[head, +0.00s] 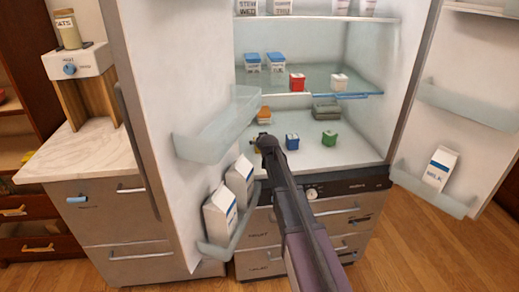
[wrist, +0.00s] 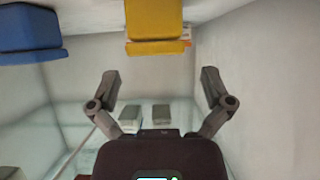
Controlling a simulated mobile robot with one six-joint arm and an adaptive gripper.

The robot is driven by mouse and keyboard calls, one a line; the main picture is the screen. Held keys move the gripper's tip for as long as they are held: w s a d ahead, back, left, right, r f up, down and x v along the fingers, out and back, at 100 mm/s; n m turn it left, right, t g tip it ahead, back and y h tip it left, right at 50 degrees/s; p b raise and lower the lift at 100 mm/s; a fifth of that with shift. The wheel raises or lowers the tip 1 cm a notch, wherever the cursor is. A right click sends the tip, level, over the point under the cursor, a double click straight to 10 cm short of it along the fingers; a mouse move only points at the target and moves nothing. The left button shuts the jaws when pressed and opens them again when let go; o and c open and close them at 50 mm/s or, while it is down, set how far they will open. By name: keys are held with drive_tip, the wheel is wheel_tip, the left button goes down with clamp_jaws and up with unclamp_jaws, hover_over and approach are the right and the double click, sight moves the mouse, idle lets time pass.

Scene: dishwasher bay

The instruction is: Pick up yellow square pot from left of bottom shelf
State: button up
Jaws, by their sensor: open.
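The yellow square pot (wrist: 155,20) fills the top middle of the wrist view, cut off by the frame's upper edge. In the head view, only a small yellow bit (head: 255,149) shows at the left of the bottom shelf (head: 350,152); my gripper (head: 264,140) hides the rest. My gripper's two fingers (wrist: 160,74) are spread wide with nothing between them. The pot appears roughly in line with the gap, apart from the fingers.
A blue pot (head: 292,141) stands right of my gripper, with a green pot (head: 329,139) further right. An orange pot (head: 264,115) and a grey container (head: 326,110) stand behind. The open left door's bin (head: 230,225) holds cartons. The fridge's wall (wrist: 250,90) is close.

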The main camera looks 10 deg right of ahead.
drive_tip(key=shift+w, duration=0.1)
idle(0.3)
drive_tip(key=shift+d+b+x, duration=0.2)
drive_tip(key=shift+b+x, duration=1.05)
drive_tip(key=shift+x, duration=1.4)
drive_tip(key=c, duration=1.1)
drive_tip(key=shift+r, duration=0.25)
wheel_tip(320, 180, up, 4)
drive_tip(key=p, duration=0.4)
drive_tip(key=shift+f, duration=0.15)
drive_tip(key=s, duration=1)
drive_tip(key=s+r+p, duration=0.1)
drive_tip(key=s, duration=0.5)
drive_tip(key=shift+a, duration=0.15)
